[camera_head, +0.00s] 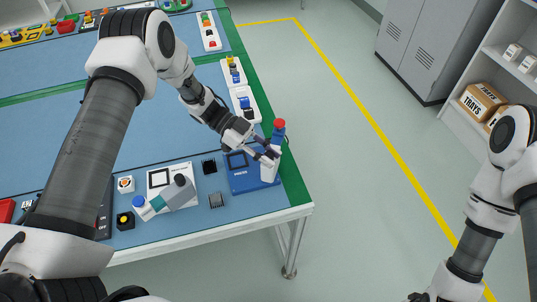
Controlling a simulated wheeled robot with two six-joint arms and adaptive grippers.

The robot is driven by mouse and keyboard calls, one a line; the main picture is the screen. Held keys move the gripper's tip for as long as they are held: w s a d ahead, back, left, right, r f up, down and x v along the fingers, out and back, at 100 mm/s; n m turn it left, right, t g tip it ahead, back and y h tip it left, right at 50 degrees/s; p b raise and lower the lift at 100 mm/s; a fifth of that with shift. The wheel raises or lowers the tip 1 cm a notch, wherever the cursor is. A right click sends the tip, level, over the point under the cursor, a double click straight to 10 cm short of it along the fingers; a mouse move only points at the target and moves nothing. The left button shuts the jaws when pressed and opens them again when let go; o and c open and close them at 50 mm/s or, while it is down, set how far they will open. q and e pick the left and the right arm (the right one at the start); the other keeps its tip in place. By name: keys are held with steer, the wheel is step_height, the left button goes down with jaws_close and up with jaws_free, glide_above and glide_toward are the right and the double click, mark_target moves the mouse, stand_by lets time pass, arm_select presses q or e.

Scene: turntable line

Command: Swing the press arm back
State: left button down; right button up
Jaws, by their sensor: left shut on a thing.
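A blue press (245,181) with a white column stands at the near right corner of the table. My left gripper (271,156) reaches in from the left and is shut on the press arm, just below the knob. The fingers hide part of the arm and column. My right arm hangs at the right, over the floor; its gripper does not show clearly at the bottom edge.
A white fixture (184,170) with a grey-teal lever lies left of the press. A black block (209,166), a finned grey block (216,200) and a yellow-button box (125,220) are nearby. White trays of parts (245,105) line the right edge.

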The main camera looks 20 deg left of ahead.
arm_select(q)
steer(key=shift+w+r, duration=0.1)
stand_by(0.3)
steer(key=c, duration=0.9)
jaws_free()
steer(key=v, duration=1.2)
